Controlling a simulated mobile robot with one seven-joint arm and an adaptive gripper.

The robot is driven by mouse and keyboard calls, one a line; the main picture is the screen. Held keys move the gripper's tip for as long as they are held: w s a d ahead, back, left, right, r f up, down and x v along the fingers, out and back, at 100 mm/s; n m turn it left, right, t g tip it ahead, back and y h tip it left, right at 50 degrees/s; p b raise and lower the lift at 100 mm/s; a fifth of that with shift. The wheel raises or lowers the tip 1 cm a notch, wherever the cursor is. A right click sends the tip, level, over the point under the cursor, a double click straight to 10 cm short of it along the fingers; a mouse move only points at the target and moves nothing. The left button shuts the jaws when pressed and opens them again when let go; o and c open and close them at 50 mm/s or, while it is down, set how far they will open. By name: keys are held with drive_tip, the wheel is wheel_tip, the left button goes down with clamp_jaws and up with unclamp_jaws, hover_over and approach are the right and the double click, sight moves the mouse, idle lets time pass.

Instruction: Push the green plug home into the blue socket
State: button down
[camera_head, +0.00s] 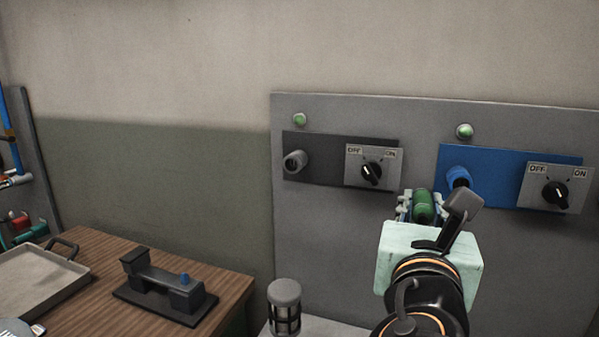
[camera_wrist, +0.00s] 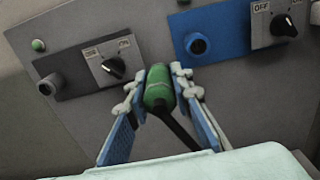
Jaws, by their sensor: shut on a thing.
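The green plug (camera_head: 423,207) is held between the fingers of my gripper (camera_head: 420,208), in front of the wall panel. In the wrist view the green plug (camera_wrist: 158,90) sits upright between the two blue-and-grey fingers of my gripper (camera_wrist: 159,84), with a dark cable running down from it. The blue socket (camera_head: 458,178) is a round blue collar on a blue plate, up and to the right of the plug. In the wrist view the blue socket (camera_wrist: 197,45) shows a dark open hole, apart from the plug. The distance between plug and panel is hard to tell.
A dark grey socket (camera_head: 295,161) is on the plate to the left. A rotary switch (camera_head: 371,171) is beside it, and another switch (camera_head: 556,194) is right of the blue socket. A wooden table (camera_head: 218,270) at lower left holds a tray and a dark fixture.

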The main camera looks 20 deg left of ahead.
drive_tip(key=d+b, duration=0.2)
drive_tip(key=d, duration=0.5)
drive_tip(key=shift+s, duration=0.3)
drive_tip(key=shift+w+b, duration=0.1)
drive_tip(key=shift+b, duration=0.2)
drive_tip(key=shift+w+d+b, duration=0.2)
drive_tip(key=shift+w+b, duration=1.5)
drive_tip(key=shift+w, duration=0.7)
drive_tip(key=shift+b, duration=0.65)
idle(0.3)
drive_tip(key=shift+w+d+b, duration=0.1)
drive_tip(key=shift+w+b, duration=0.9)
drive_tip(key=shift+w, duration=0.4)
